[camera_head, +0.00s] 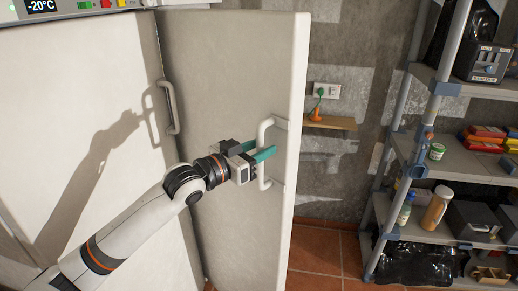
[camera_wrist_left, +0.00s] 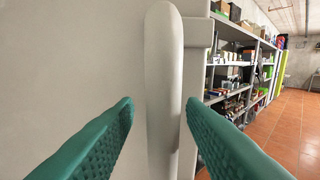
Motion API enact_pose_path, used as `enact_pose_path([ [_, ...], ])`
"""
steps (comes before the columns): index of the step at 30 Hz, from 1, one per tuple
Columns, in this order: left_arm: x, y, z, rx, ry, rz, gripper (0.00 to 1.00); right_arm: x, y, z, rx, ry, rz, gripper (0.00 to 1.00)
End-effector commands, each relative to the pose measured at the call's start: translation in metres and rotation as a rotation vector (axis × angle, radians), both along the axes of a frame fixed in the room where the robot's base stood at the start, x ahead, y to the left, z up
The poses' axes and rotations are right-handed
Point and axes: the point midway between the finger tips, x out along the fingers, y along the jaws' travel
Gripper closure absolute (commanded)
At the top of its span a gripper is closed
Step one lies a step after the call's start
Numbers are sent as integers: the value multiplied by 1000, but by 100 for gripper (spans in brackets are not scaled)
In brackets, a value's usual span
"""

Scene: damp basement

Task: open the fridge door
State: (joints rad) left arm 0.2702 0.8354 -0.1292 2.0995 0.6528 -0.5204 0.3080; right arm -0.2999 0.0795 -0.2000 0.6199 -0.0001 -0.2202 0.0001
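The pale fridge door (camera_head: 225,70) stands upright in the middle of the head view, with its thick edge at the right. A white vertical bar handle (camera_head: 263,140) is fixed near that edge. My left gripper (camera_head: 264,153) is at this handle, its teal fingers open on either side of the bar. In the left wrist view the handle (camera_wrist_left: 162,80) runs between the two fingertips (camera_wrist_left: 160,108). A gap shows at the left finger; the right finger is close to the bar, and I cannot tell whether it touches. My right gripper is in neither view.
Another pale door (camera_head: 95,100) with a grey handle (camera_head: 170,107) is at the left, below a panel reading -20°C (camera_head: 42,6). A loaded metal shelf (camera_head: 450,165) stands at the right. Tiled floor (camera_head: 325,250) lies between it and the fridge door.

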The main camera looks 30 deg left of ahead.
Motion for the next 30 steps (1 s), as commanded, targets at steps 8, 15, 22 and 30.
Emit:
enact_pose_path([
  [8,-15,6,-5,2,2,0,63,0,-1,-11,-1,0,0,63],
  [15,-55,21,-7,4,4,1,63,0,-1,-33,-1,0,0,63],
  [22,-85,33,-6,0,4,0,63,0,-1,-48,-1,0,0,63],
  [30,-107,42,-3,-2,2,1,63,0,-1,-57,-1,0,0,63],
])
